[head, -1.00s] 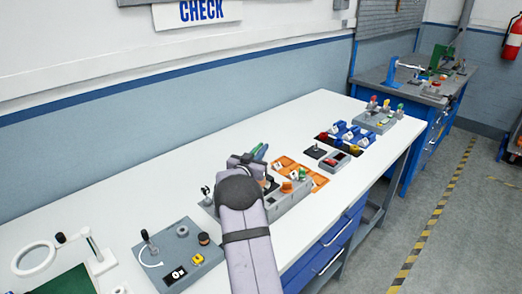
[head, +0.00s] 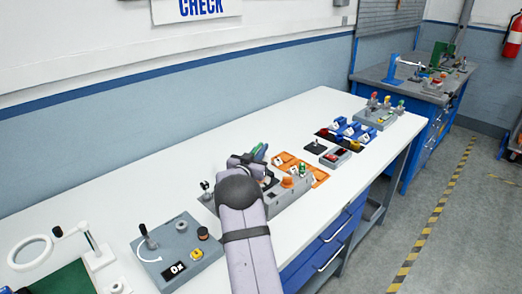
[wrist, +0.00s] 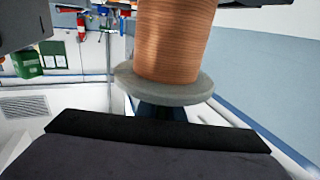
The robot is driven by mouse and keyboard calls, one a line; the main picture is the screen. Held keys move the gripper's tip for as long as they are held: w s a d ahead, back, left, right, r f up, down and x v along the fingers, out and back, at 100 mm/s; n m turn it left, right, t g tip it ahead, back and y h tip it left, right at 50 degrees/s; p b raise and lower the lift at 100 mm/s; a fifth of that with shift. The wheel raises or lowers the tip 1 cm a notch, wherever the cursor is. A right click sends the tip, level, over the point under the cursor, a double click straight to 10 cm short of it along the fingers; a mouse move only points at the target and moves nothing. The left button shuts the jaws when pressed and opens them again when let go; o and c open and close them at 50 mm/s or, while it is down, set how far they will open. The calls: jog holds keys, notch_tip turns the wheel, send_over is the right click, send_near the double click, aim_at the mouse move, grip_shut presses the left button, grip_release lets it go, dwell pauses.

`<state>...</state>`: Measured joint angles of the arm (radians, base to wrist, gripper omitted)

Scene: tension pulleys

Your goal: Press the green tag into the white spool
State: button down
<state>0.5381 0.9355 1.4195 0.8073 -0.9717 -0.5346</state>
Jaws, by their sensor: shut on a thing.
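My gripper (head: 250,162) is over the near middle of the white bench, beside a grey fixture block. In the wrist view a copper-wound spool (wrist: 172,40) with a pale grey flange fills the top middle, close to the camera, and my gripper appears shut on it. The spool's upper end is out of frame, and my arm hides the grip in the head view. A small green piece (head: 303,170) stands at the right end of the grey block; I cannot tell whether it is the green tag. I cannot make out a plain white spool.
The grey block (head: 292,193) has an orange tray (head: 318,174) behind it. A grey control box (head: 178,262) and a magnifier ring (head: 30,252) are at the left. Blue bins (head: 352,132) and another fixture (head: 376,117) stand farther right. The bench's back left is clear.

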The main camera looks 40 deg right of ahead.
jog(key=shift+s+f, duration=0.1)
jog(key=shift+f, duration=0.55)
jog(key=c, duration=1.8)
grip_release()
jog(key=shift+r, duration=0.15)
jog(key=shift+r, duration=0.15)
jog(key=shift+r, duration=0.55)
notch_tip(320, 180, up, 9)
jog(key=shift+f+b, duration=0.15)
jog(key=shift+b, duration=0.65)
